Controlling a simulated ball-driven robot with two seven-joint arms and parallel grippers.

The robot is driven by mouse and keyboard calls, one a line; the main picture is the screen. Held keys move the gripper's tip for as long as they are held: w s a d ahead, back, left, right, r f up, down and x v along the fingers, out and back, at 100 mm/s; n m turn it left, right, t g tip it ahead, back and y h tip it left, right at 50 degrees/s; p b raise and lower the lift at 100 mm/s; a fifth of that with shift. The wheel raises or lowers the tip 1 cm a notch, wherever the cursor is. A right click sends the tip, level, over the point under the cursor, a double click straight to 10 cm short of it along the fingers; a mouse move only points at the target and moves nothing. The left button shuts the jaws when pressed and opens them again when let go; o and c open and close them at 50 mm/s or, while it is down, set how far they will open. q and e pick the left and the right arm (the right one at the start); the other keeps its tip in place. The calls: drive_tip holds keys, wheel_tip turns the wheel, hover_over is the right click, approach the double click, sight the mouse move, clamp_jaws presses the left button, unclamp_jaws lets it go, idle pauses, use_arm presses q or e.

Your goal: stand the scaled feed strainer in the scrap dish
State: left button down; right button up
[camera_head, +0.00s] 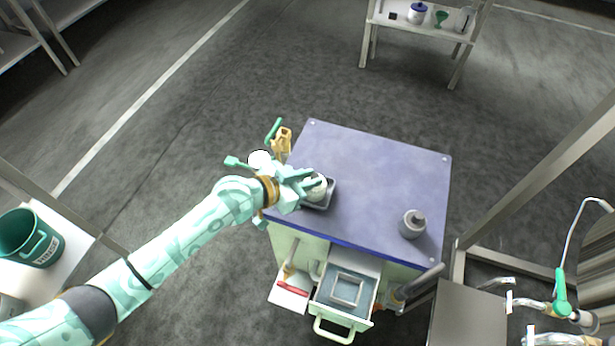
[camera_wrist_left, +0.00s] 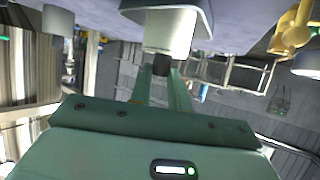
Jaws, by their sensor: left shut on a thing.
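A pale, off-white round piece, which I take for the feed strainer (camera_head: 317,190), is at the small dark scrap dish (camera_head: 329,199) on the left edge of the blue cart top. My left gripper (camera_head: 304,183) is shut on it, reaching in from the left. In the left wrist view, which is upside down, the strainer (camera_wrist_left: 166,38) is a pale cylinder beyond the fingers (camera_wrist_left: 163,78), overlapping the grey dish (camera_wrist_left: 192,14). Whether its foot touches the dish floor is hidden. My right gripper is not in view.
A grey knobbed cylinder (camera_head: 411,224) stands at the right of the cart top (camera_head: 375,180); the middle is clear. A yellow fitting (camera_head: 281,140) with green handles is by the left edge. An open drawer (camera_head: 345,291) juts out in front. A green bucket (camera_head: 30,238) stands far left.

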use_arm(q)
drive_tip(key=c, duration=1.3)
unclamp_jaws()
drive_tip(key=shift+f, duration=0.1)
